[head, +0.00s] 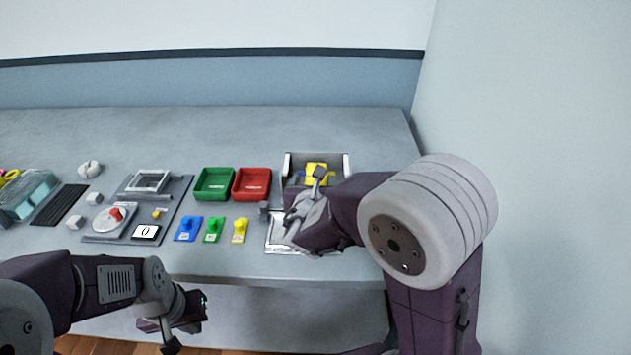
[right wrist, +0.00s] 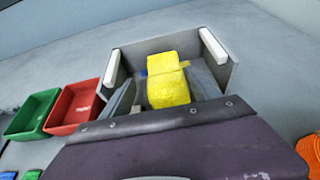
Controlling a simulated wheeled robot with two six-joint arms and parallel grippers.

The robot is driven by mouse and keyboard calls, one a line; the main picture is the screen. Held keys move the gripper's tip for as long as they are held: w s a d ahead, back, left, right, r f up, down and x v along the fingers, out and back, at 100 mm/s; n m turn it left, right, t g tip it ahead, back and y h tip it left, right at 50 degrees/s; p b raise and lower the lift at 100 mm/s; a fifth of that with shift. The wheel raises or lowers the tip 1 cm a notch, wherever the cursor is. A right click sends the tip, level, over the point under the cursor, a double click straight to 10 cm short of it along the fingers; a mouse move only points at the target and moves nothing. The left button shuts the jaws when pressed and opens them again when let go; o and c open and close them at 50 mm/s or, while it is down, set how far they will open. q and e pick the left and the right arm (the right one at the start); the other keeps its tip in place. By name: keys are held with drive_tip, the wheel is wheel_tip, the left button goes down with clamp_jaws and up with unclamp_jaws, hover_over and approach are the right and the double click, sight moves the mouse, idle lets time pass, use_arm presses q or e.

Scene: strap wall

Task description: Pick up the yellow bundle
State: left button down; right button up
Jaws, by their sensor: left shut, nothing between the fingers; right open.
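The yellow bundle (head: 316,169) lies inside a grey open-topped box (head: 345,163) at the right of the table. In the right wrist view the yellow bundle (right wrist: 168,88) shows large, a blue piece beside it, between the walls of the box (right wrist: 222,68). My right gripper (head: 303,205) is open and empty, in front of the box in the head view. Part of it seems to overlap the bundle's lower edge; contact cannot be told. My left gripper (head: 172,338) is shut and empty, low in front of the table edge, far from the bundle.
Green (head: 213,184) and red (head: 251,184) trays stand left of the box. Blue (head: 187,229), green (head: 212,230) and yellow (head: 240,230) small pieces lie in front of them. A device with a red knob (head: 117,214) sits further left. A wall rises at the right.

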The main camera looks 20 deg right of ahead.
drive_tip(key=shift+w+d+f, duration=0.15)
drive_tip(key=x, duration=0.4)
drive_tip(key=shift+w+d+b, duration=0.3)
drive_tip(key=shift+d+b, duration=0.05)
drive_tip(key=shift+s, duration=0.1)
